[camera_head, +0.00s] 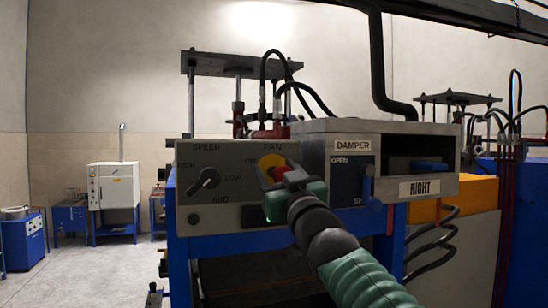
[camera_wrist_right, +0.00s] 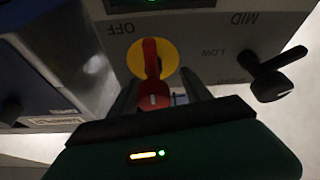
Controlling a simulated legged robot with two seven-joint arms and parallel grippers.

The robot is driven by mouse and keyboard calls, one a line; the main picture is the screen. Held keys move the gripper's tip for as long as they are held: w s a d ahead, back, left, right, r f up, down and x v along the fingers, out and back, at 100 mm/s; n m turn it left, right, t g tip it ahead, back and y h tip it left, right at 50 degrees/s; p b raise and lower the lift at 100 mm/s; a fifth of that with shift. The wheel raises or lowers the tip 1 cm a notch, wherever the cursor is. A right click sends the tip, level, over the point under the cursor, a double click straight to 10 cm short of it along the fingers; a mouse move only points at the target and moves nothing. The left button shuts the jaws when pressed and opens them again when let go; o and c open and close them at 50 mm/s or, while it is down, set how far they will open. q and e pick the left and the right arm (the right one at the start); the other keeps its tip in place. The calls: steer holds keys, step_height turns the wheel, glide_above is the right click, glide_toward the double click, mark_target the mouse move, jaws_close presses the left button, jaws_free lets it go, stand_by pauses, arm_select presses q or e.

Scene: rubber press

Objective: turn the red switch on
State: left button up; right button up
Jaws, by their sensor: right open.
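The red switch (camera_head: 277,172) is a knob on a yellow disc (camera_head: 265,164) under the FAN label, on the grey control panel. In the right wrist view, which sees the panel upside down, the red handle (camera_wrist_right: 151,62) stands nearly vertical on its yellow disc (camera_wrist_right: 170,57). OFF is printed near the disc there. My right gripper (camera_head: 283,179) is at the switch and hides part of it in the head view. In the wrist view its open fingers (camera_wrist_right: 160,88) lie either side of the red handle; I cannot tell whether they touch it. My left gripper is not in view.
The DAMPER box with a blue lever (camera_head: 368,185) and a RIGHT-labelled slot (camera_head: 419,188) stand close on the right. Open floor (camera_head: 100,270) lies left.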

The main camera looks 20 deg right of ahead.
steer(key=shift+w+d+r, duration=0.1)
steer(key=shift+w+r, duration=0.1)
steer(key=shift+w, duration=0.15)
steer(key=shift+d, duration=0.15)
steer(key=shift+s+d, duration=0.1)
steer(key=shift+d, duration=0.2)
steer(key=shift+s+d, duration=0.1)
steer(key=shift+c, duration=2.3)
steer(key=shift+a, duration=0.4)
steer(key=c, duration=0.5)
steer(key=shift+c, duration=1.2)
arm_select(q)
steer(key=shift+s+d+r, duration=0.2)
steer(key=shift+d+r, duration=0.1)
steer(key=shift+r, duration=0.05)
arm_select(e)
steer(key=shift+d, duration=0.1)
jaws_close()
